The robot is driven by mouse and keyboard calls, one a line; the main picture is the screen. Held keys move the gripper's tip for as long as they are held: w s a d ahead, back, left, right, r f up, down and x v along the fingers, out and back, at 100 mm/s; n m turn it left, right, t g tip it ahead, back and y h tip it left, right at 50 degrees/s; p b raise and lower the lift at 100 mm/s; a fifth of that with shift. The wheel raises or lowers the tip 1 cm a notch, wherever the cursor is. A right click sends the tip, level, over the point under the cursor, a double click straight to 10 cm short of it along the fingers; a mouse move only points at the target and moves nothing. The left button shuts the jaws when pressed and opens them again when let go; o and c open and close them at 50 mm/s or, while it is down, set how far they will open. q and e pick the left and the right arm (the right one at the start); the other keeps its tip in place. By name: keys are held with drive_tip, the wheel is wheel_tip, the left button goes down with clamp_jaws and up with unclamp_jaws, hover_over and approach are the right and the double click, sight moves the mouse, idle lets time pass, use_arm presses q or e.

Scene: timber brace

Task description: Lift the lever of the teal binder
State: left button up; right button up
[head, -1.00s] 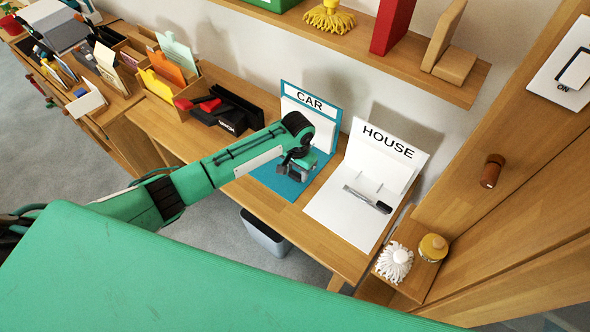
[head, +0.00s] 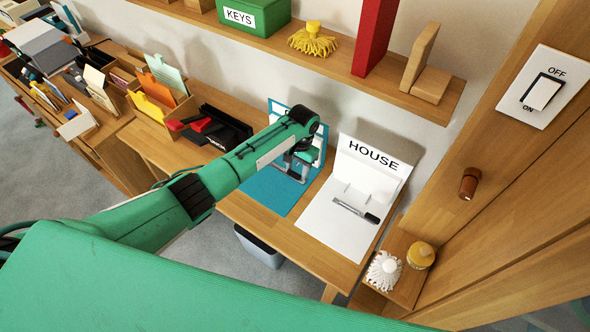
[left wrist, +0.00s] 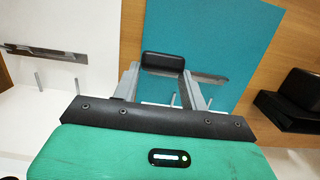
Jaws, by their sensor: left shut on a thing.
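The teal binder (head: 264,190) lies open on the desk, its labelled cover standing at the back. My left gripper (head: 293,170) is over its right part and hides most of the label. In the left wrist view the binder's teal sheet (left wrist: 215,35) fills the middle. The black grip of its lever (left wrist: 163,60) sits between the two fingers of my left gripper (left wrist: 161,74), which is shut on it. Metal parts of the binder mechanism show behind the fingers. The lever's exact angle is hard to tell. My right gripper is not in view.
The white HOUSE binder (head: 340,215) lies open close by on the right, its black-tipped lever (head: 355,211) lying low. Black and red items (head: 215,128) stand on the left. A shelf (head: 330,62) runs above. A white brush (head: 384,270) stands at the right.

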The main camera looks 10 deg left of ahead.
use_arm(q)
drive_tip(key=shift+w+d, duration=0.1)
drive_tip(key=shift+w, duration=0.05)
idle(0.3)
drive_tip(key=o, duration=1.3)
drive_tip(key=shift+w, duration=0.1)
drive_tip(key=shift+o, duration=0.4)
drive_tip(key=shift+w+d+f, duration=0.1)
drive_tip(key=shift+w+f, duration=0.05)
drive_tip(key=shift+r, duration=0.5)
wheel_tip(320, 180, up, 6)
drive_tip(key=w+b, duration=0.1)
drive_tip(key=shift+d+r+b, duration=0.15)
drive_tip(key=shift+r+b, duration=0.1)
drive_tip(key=shift+b, duration=0.1)
drive_tip(key=shift+f, duration=0.1)
